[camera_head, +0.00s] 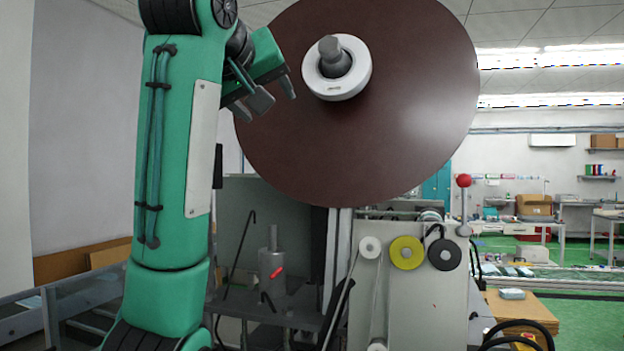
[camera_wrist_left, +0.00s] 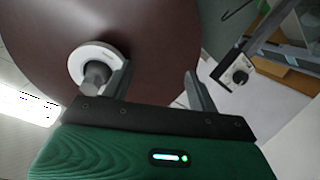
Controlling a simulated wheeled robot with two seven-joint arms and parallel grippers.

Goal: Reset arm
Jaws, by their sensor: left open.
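My left arm rises on the left side of the head view, and its left gripper (camera_head: 277,95) is at the upper middle, in front of the large brown disc (camera_head: 420,90). The white ring (camera_head: 357,80) sits around the grey spindle (camera_head: 332,58) at the disc's centre, to the right of the gripper. In the left wrist view the gripper (camera_wrist_left: 160,85) is open, with nothing between its fingers. The white ring (camera_wrist_left: 78,62) and spindle (camera_wrist_left: 95,75) appear close to the left finger there; I cannot tell whether they touch. My right gripper is not in view.
Below the disc stands a machine panel (camera_head: 400,300) with a yellow roller (camera_head: 407,252) and a red-knobbed lever (camera_head: 463,181). A metal cylinder (camera_head: 271,270) stands on a shelf to its left. Cardboard (camera_head: 520,308) lies at lower right, before an open green floor (camera_head: 590,310).

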